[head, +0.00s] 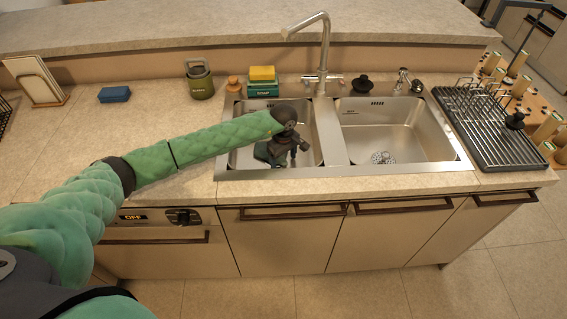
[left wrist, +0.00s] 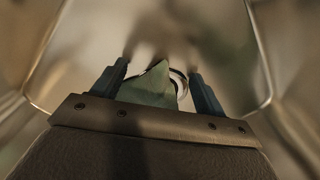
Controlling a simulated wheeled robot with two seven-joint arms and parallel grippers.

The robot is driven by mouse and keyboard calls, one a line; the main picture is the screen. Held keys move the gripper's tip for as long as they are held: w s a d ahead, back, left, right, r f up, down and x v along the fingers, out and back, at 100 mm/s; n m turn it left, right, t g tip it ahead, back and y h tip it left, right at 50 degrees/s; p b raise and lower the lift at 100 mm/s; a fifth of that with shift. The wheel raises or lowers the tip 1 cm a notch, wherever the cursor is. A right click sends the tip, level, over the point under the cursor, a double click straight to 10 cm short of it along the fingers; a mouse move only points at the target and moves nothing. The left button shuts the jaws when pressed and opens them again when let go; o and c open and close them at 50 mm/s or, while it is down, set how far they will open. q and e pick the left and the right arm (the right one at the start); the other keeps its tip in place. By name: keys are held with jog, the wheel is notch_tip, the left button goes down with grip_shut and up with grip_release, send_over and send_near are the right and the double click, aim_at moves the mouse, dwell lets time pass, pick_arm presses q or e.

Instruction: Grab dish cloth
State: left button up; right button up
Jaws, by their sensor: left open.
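My left gripper (head: 284,150) is low inside the left sink basin (head: 243,159). In the left wrist view its two dark fingers (left wrist: 160,75) stand apart, so it is open. A pale green, pointed piece of cloth (left wrist: 150,86), apparently the dish cloth, shows between the fingers beside a shiny curved metal part. I cannot tell whether the fingers touch it. In the head view a dark green patch (head: 265,154) shows by the gripper, and most of the cloth is hidden. My right gripper is not in view.
The steel faucet (head: 323,50) rises behind the basins. The right basin (head: 400,140) looks empty. A yellow sponge and soap box (head: 262,88), a green canister (head: 200,82) and a blue sponge (head: 114,94) stand behind or left. A black dish rack (head: 485,125) is at right.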

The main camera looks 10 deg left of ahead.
pick_arm(q)
jog(key=shift+f, duration=0.35)
jog(key=shift+r, duration=0.1)
jog(key=shift+c, duration=1)
grip_shut()
notch_tip(320, 180, up, 12)
jog(key=p, duration=0.2)
